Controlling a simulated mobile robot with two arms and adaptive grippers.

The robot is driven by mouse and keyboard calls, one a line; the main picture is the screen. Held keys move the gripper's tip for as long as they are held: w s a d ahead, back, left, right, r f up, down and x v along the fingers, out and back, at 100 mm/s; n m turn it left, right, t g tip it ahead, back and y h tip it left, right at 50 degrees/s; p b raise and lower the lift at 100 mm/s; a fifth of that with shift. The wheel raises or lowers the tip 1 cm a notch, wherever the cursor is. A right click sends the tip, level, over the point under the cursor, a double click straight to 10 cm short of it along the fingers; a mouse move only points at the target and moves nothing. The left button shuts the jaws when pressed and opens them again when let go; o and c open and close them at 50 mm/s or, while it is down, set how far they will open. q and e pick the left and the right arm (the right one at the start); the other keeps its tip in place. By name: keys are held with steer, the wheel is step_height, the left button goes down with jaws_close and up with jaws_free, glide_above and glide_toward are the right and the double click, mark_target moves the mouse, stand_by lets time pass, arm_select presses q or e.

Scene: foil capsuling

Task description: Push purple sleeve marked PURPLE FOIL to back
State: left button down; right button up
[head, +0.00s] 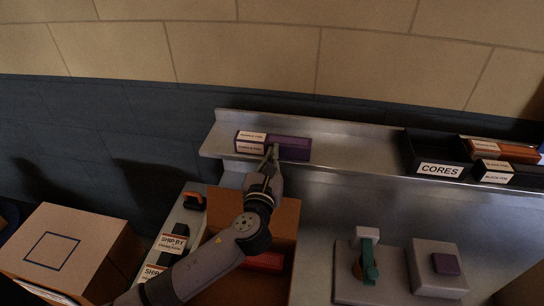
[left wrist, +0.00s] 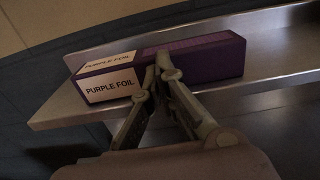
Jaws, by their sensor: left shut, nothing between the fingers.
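The purple sleeve (head: 293,148), a long box with a white PURPLE FOIL label, lies on the metal shelf near its left end. In the left wrist view the purple sleeve (left wrist: 205,58) fills the upper middle, its label at the left end. My left gripper (head: 272,152) is shut and empty, its fingertips at the front long face of the sleeve. In the left wrist view the gripper's tips (left wrist: 160,60) overlap that face; they look to be touching it. The right gripper is not in view.
The shelf (head: 350,160) has a raised back lip, with bare metal behind and right of the sleeve. A black CORES bin (head: 439,150) and black and orange boxes (head: 505,150) stand at the right. Below are an open cardboard box (head: 285,215) and a closed carton (head: 60,240).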

mark_target(277, 135)
arm_select(q)
steer(key=w, duration=0.2)
steer(key=w+d, duration=0.1)
steer(key=w, duration=0.4)
steer(key=shift+w+d+f+b, duration=0.1)
steer(key=shift+w+d+b, duration=0.2)
steer(key=shift+b, duration=0.05)
steer(key=shift+w, duration=0.5)
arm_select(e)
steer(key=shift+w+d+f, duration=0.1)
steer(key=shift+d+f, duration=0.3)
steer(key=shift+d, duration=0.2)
